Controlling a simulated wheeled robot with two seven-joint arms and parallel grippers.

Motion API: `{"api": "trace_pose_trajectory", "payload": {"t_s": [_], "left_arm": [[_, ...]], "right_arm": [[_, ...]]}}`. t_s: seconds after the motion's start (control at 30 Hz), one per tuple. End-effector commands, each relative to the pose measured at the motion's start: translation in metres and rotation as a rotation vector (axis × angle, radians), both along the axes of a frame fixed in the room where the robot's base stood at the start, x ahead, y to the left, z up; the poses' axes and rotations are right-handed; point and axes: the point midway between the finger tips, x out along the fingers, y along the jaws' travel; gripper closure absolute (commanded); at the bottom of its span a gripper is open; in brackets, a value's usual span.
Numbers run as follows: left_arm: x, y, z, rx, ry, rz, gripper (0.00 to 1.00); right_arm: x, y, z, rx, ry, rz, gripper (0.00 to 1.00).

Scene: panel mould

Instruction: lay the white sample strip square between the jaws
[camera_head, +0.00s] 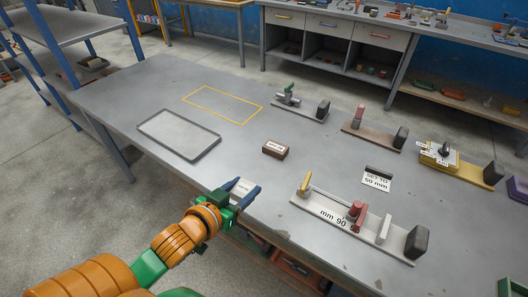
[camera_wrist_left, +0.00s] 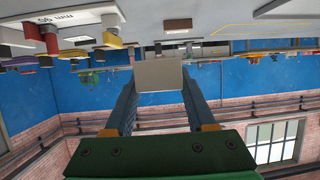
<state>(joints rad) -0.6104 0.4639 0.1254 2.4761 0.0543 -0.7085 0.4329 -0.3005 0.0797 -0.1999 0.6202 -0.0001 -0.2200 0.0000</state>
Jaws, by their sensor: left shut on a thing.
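The white sample strip (camera_head: 241,187) is between the fingers of my left gripper (camera_head: 240,194), at the front edge of the bench. In the left wrist view it shows as a pale flat plate (camera_wrist_left: 158,75) pinched between the fingertips. The nearest fixture, marked "mm 90" (camera_head: 333,212), stands to the right of the gripper, apart from it. It has a yellow upright jaw (camera_head: 304,183), a red clamp (camera_head: 356,213), a pale post (camera_head: 384,229) and a dark end block (camera_head: 416,242). In the left wrist view its scale (camera_wrist_left: 65,19) is upside down. My right gripper is not in view.
A brown labelled block (camera_head: 275,149) lies just beyond the gripper. A "SET TO 50 mm" card (camera_head: 376,182) stands behind the near fixture. Other fixtures, including a yellow one (camera_head: 462,167), stand farther back. A grey tray (camera_head: 178,134) and an empty yellow outline (camera_head: 223,105) are at left.

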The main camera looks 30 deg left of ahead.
Motion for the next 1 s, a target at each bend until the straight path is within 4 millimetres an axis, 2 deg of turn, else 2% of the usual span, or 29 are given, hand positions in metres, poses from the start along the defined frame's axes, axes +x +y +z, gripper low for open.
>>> {"api": "trace_pose_trajectory", "payload": {"t_s": [0.2,0.37,0.47,0.6,0.73,0.87,1.0], "left_arm": [[-0.001,0.004,-0.005,-0.004,0.001,-0.026,1.00],[-0.004,-0.009,-0.003,-0.004,-0.005,-0.215,1.00],[-0.010,-0.029,0.014,-0.003,-0.012,-0.405,1.00],[-0.030,-0.057,0.049,0.011,-0.014,-0.708,1.00],[-0.049,-0.073,0.072,0.009,-0.007,-0.895,1.00],[-0.055,-0.077,0.077,0.003,-0.003,-0.943,1.00],[-0.049,-0.073,0.067,-0.006,0.000,-0.877,1.00]], "right_arm": [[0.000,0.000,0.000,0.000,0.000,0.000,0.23],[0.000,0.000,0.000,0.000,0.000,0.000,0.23],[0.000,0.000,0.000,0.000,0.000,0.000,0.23],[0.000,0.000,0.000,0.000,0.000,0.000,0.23],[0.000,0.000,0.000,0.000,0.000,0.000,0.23],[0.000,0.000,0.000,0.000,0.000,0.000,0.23],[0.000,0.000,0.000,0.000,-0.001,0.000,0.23]]}}
